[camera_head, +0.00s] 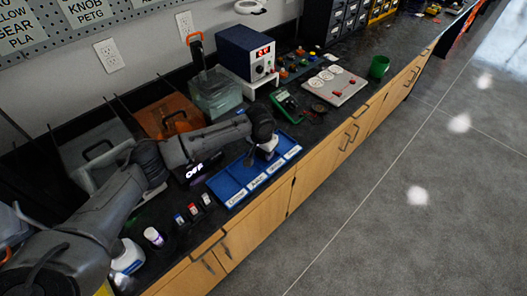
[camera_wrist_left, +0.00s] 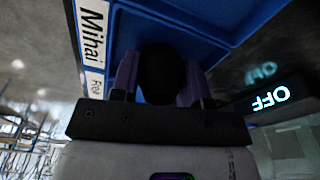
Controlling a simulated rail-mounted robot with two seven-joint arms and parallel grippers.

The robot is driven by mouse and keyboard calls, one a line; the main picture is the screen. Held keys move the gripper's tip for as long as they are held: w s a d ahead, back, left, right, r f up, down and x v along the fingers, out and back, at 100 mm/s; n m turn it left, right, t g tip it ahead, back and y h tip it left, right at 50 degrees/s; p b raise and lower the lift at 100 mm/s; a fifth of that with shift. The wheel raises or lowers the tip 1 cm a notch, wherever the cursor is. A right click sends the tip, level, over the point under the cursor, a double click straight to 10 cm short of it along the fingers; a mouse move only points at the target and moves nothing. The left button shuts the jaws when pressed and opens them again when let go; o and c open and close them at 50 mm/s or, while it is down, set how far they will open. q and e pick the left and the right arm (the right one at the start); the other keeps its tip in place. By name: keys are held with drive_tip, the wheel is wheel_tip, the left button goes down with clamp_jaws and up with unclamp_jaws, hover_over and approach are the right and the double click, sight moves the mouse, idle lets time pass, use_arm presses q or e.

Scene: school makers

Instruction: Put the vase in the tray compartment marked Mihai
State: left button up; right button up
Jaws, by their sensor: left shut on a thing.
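My left gripper (camera_head: 267,152) is over the far part of the blue tray (camera_head: 226,186), pointing down. In the left wrist view the gripper (camera_wrist_left: 160,85) is shut on the vase (camera_wrist_left: 165,70), a dark rounded thing between its purplish fingers. The vase is mostly hidden in the head view. White name labels run along the tray's front edge. The wrist view shows the label Mihai (camera_wrist_left: 93,32) and another label (camera_wrist_left: 94,84) partly covered by the gripper. The tray (camera_wrist_left: 195,18) lies behind the vase there; I cannot tell whether the vase touches its floor. My right gripper is not in view.
A black display reading OFF (camera_head: 195,170) stands left of the tray. Several small items (camera_head: 193,209) lie near the counter's front edge. A green meter (camera_head: 287,105), a panel with dials (camera_head: 333,85) and a green cup (camera_head: 379,66) stand beyond the tray.

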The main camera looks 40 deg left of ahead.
use_arm(q)
drive_tip(key=o, duration=0.6)
drive_tip(key=shift+f, duration=0.1)
drive_tip(key=r+p, duration=0.1)
drive_tip(key=r, duration=0.2)
drive_tip(key=r+p, duration=0.1)
drive_tip(key=r, duration=0.3)
drive_tip(key=s+r+p, duration=0.1)
drive_tip(key=r, duration=0.2)
drive_tip(key=shift+s+r, duration=0.1)
drive_tip(key=shift+r, duration=0.2)
drive_tip(key=shift+s+r+p, duration=0.1)
drive_tip(key=shift+r+p, duration=0.2)
drive_tip(key=shift+r, duration=0.5)
